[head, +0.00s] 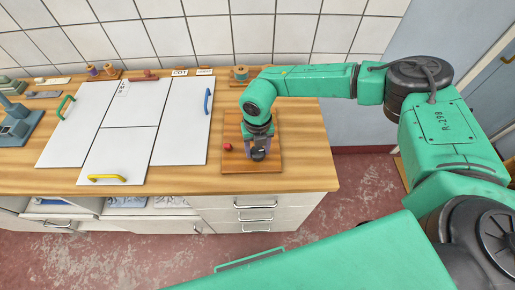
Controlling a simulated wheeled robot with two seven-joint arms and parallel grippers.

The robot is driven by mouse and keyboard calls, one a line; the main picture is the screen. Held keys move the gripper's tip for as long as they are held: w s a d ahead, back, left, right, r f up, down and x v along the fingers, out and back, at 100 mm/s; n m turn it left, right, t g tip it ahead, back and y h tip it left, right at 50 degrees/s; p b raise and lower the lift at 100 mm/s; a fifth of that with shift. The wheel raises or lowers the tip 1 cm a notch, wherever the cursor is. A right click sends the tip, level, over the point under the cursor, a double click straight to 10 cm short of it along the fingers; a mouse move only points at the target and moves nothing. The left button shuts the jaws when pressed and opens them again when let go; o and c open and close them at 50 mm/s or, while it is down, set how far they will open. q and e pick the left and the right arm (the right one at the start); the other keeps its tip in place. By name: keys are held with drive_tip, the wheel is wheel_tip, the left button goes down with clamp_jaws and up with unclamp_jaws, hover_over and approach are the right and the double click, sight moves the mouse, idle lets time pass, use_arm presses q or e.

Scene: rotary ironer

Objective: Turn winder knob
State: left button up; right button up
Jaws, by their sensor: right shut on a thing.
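A wooden winder board (238,165) lies near the right end of the wooden counter. My right gripper (258,152) points down over the board and is shut on the dark round winder knob (260,156), which shows just below its fingers. The fingers and wrist hide part of the knob and whatever is under it. A small red knob (227,147) sits on the board to the left of the gripper, apart from it. My left gripper is not in view.
White panels with green (66,107), yellow (107,178) and blue (208,101) handles lie left of the board. Spools (240,73) stand at the back by the tiled wall. White drawers (255,216) are below the counter. Bare counter (307,155) lies to the right of the board.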

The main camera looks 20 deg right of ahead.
drive_tip(key=shift+f+n+b, duration=0.2)
drive_tip(key=shift+n+b, duration=1.05)
drive_tip(key=shift+n, duration=0.05)
drive_tip(key=n+b, duration=1.1)
drive_tip(key=shift+n, duration=0.4)
drive_tip(key=n+b, duration=0.2)
drive_tip(key=n, duration=0.1)
drive_tip(key=shift+r+b, duration=0.15)
drive_tip(key=shift+b, duration=0.2)
drive_tip(key=shift+r+n+b, duration=0.1)
drive_tip(key=shift+n+b, duration=0.45)
drive_tip(key=shift+n, duration=0.45)
drive_tip(key=shift+r, duration=0.1)
drive_tip(key=o, duration=1.4)
